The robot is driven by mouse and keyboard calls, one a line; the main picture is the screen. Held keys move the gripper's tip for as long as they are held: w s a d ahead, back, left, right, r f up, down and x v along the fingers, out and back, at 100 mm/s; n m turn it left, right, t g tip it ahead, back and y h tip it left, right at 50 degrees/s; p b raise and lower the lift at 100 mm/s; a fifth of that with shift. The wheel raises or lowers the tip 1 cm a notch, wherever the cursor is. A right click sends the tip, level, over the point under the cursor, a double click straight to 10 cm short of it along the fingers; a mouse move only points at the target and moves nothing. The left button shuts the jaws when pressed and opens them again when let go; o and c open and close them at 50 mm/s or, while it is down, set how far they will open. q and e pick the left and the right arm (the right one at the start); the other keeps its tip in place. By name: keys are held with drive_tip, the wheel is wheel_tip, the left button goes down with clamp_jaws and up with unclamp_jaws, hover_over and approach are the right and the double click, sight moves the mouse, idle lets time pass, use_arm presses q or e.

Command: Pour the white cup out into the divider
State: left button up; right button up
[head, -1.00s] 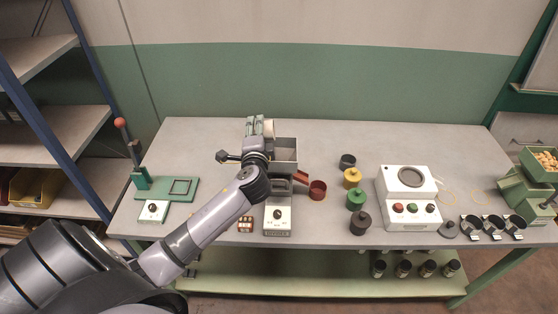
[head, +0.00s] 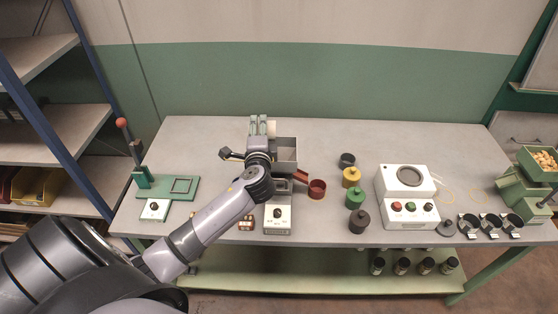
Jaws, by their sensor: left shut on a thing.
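My left gripper (head: 262,127) reaches over the table from the left, its two pale fingers pointing to the back wall. It is shut on the white cup, which is mostly hidden between the fingers; its tilt and contents cannot be told. Just right of the gripper is a grey open-topped box (head: 286,143), which looks like the divider; my wrist covers its left part. Its visible inside looks empty. My right gripper is not in view.
A white dial unit (head: 278,218) stands in front of the box, with a red-brown cup (head: 317,189) beside it. The table's back is clear.

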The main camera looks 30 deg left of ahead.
use_arm(q)
drive_tip(key=shift+w+d+f+m, duration=0.15)
drive_tip(key=shift+f+m, duration=0.15)
drive_tip(key=shift+m, duration=0.2)
idle(0.4)
drive_tip(key=shift+w+d+r+m+p, duration=0.1)
drive_tip(key=shift+d+r+m+p, duration=0.2)
drive_tip(key=shift+m+p, duration=0.6)
idle(0.5)
drive_tip(key=shift+w+d+f+m+y, duration=0.2)
drive_tip(key=shift+f+m+y, duration=0.2)
drive_tip(key=shift+f+m, duration=0.2)
idle(0.8)
drive_tip(key=shift+d+r+p, duration=0.1)
drive_tip(key=shift+p, duration=0.3)
